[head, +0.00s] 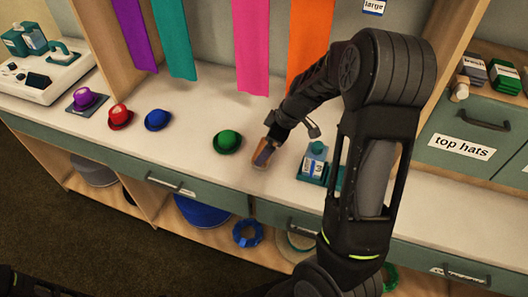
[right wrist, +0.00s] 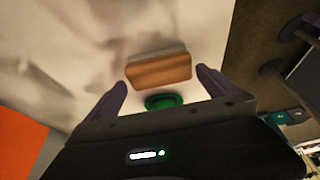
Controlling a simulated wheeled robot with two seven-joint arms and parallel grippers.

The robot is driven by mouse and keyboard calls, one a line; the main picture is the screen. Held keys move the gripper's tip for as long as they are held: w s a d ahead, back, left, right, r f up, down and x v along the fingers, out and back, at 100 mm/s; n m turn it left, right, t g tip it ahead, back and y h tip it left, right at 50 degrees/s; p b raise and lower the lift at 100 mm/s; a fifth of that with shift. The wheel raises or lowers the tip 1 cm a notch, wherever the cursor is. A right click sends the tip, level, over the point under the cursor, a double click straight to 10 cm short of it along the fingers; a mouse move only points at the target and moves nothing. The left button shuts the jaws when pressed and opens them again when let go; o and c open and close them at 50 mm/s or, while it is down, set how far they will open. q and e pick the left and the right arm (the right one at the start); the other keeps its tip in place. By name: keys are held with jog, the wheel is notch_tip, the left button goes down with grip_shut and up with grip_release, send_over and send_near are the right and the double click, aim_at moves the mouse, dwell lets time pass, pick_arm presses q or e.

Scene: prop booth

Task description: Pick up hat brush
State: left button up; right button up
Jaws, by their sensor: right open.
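The hat brush, a wooden block with a pale grey side, lies just beyond the fingertips in the right wrist view (right wrist: 158,70). In the head view the brush (head: 259,161) is a small brown shape on the white counter, partly covered by my right gripper (head: 266,150). In the right wrist view my right gripper (right wrist: 162,78) is open, with one purple finger to each side of the brush and visible gaps between. I cannot tell how far the fingers reach down beside it. My left gripper is out of view.
A green hat (head: 227,142) sits left of the brush, with blue (head: 158,119), red (head: 120,117) and purple (head: 85,100) hats further left. A teal bottle and box (head: 316,160) stand close on the right. Coloured ribbons (head: 252,45) hang behind. Drawers (head: 170,183) run below the counter edge.

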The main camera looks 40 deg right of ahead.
jog(key=x, duration=0.3)
jog(key=shift+f, duration=0.1)
jog(key=shift+c, duration=0.6)
jog(key=c, duration=1)
jog(key=shift+o, duration=0.2)
notch_tip(320, 180, up, 10)
jog(key=shift+r, duration=0.1)
